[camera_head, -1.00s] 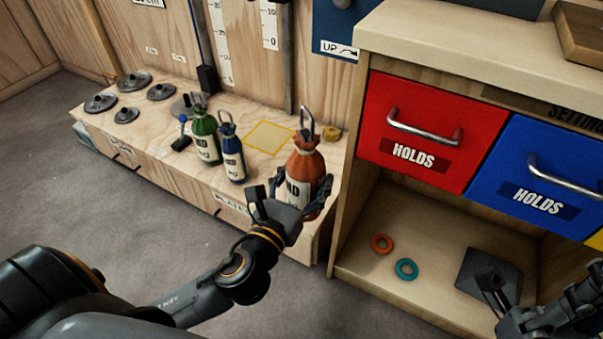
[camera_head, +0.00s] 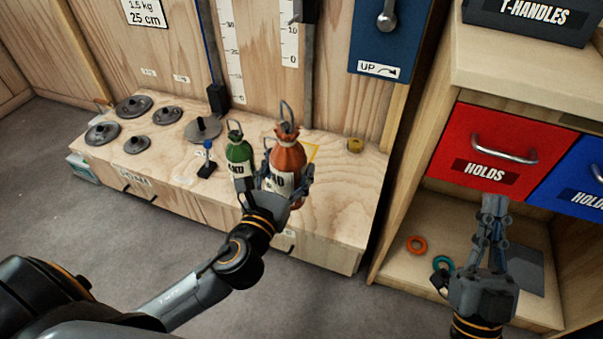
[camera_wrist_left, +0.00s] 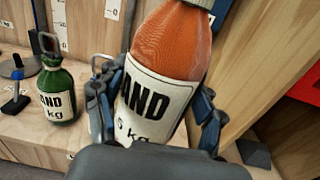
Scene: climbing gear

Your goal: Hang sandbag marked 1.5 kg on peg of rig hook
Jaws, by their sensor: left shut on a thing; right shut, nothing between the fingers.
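The orange sandbag (camera_head: 287,160) has a cream label and a metal loop on top. My left gripper (camera_head: 282,185) is shut around its body and holds it upright, slightly tilted, over the wooden bench. In the left wrist view the orange sandbag (camera_wrist_left: 172,50) fills the space between the fingers; its label shows "AND" and a partly hidden "5 kg". A dark metal part (camera_head: 305,10) sits on the upright rail at the top edge; no peg can be made out. My right gripper (camera_head: 494,208) is shut and empty before the red drawer.
A green sandbag (camera_head: 239,158) stands on the bench (camera_head: 345,210), left of the orange one. Several grey discs (camera_head: 134,106) lie further left.

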